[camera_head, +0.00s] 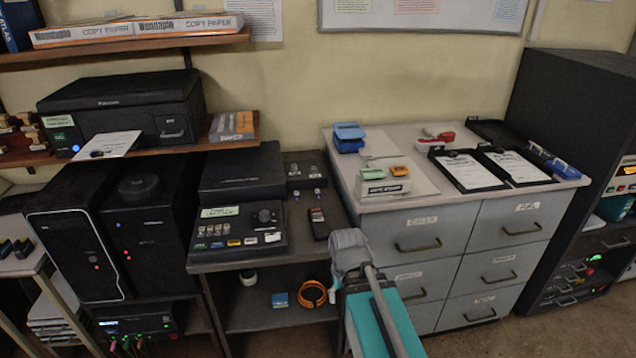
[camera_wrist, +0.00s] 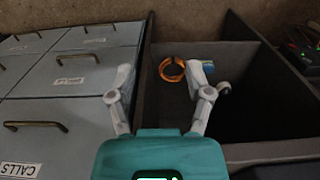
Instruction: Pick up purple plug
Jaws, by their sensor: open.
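I cannot make out a purple plug with certainty. A tiny bluish-purple piece (camera_head: 317,193) shows on the dark desk in the head view, too small to identify. Coloured leads (camera_head: 127,344) hang at the front of the black box at the lower left, and I cannot tell whether one is a purple plug. My gripper (camera_wrist: 160,75) is open and empty, its two grey fingers apart in the wrist view. It is at the gap between the drawer cabinet and the dark desk, above the lower shelf level.
An orange ring (camera_head: 312,294), also in the wrist view (camera_wrist: 172,68), lies on the lower shelf (camera_head: 250,318) beside a blue item (camera_head: 280,300). The grey drawer cabinet (camera_head: 420,240) stands right of the arm. A black control panel (camera_head: 238,229) sits on the desk.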

